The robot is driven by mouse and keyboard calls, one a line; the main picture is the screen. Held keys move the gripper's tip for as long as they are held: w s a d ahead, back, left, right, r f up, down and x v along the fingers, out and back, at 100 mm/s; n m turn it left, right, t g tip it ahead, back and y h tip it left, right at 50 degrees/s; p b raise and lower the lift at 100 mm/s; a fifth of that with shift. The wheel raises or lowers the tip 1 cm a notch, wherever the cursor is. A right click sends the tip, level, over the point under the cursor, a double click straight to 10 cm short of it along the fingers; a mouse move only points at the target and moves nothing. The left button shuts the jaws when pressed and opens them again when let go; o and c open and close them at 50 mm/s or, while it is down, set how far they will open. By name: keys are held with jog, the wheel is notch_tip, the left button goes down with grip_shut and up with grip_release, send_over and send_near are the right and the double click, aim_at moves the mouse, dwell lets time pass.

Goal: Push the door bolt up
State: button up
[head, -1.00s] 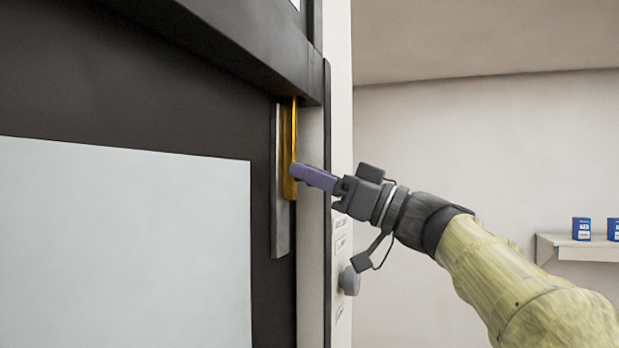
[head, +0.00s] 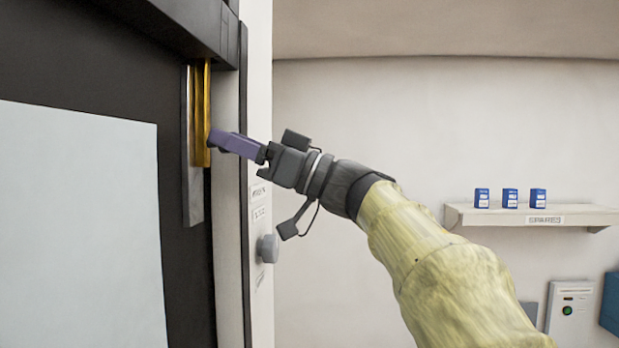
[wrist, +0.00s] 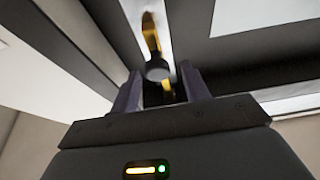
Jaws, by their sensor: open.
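The gold door bolt (head: 201,110) stands upright on a grey metal backing plate (head: 194,205) at the edge of the dark door (head: 90,70). Its top end meets the underside of the dark frame beam. My gripper (head: 217,139) has its purple fingers at the lower part of the bolt, coming from the right. In the wrist view the gold bolt (wrist: 151,32) rises above my gripper (wrist: 163,90). A dark round knob (wrist: 157,69) shows between the two parted fingers, with gold below it. I cannot tell whether a finger touches the knob.
The dark frame beam (head: 185,25) overhangs the bolt. A white panel (head: 80,210) covers the door. A round grey doorknob-like piece (head: 267,248) sticks out below my wrist. A shelf (head: 540,217) with blue boxes (head: 510,198) is on the far wall.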

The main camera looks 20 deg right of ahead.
jog(key=b+v, duration=0.6)
jog(key=v, duration=0.9)
jog(key=shift+s+d, duration=0.2)
jog(key=shift+w+b, duration=0.15)
jog(key=shift+b, duration=0.15)
